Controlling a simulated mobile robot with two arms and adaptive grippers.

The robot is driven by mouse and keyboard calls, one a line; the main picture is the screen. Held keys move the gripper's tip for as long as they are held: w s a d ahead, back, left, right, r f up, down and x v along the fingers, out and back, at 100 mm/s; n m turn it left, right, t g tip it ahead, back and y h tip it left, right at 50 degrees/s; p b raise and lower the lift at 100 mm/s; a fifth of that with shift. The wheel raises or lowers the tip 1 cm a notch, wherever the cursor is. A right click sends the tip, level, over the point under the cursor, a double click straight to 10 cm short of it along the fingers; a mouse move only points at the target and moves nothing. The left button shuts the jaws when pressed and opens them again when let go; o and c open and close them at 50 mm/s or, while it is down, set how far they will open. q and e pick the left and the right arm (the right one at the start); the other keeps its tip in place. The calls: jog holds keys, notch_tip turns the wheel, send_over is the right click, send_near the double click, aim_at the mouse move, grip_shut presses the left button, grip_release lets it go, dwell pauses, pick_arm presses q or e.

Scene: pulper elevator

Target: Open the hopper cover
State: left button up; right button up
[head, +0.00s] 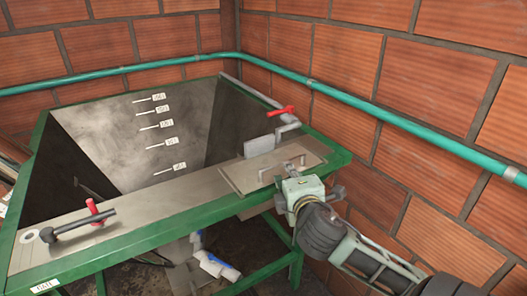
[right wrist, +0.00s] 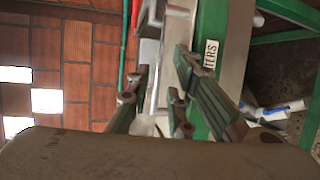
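The hopper (head: 130,120) is an open, grey metal funnel in a green frame in the head view. A flat beige-grey cover plate (head: 240,180) lies on the right part of its front ledge, with a small metal bar handle (head: 285,166) on top. My right gripper (head: 308,183) is at the front edge of this plate, close to the handle. In the right wrist view its fingers (right wrist: 160,65) are spread apart, with a pale metal rod between them in the picture. I cannot tell whether they touch it. My left gripper is not in view.
A small upright grey plate (head: 258,146) stands behind the handle. A red lever (head: 281,110) is on the right rim. A black-handled lever with a red part (head: 93,211) is on the left ledge. A teal pipe (head: 390,120) runs along the brick walls. White pipe pieces (head: 215,265) are below.

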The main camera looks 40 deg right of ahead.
aim_at(284, 161)
jog(key=p+x, duration=0.1)
jog(key=x, duration=0.5)
jog(key=shift+d+r, duration=0.1)
jog(key=shift+r, duration=0.05)
jog(key=shift+w+d+p, duration=0.15)
jog(key=shift+w+p, duration=0.15)
jog(key=c, duration=0.5)
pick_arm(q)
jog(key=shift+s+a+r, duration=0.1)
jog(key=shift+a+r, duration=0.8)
pick_arm(e)
grip_shut()
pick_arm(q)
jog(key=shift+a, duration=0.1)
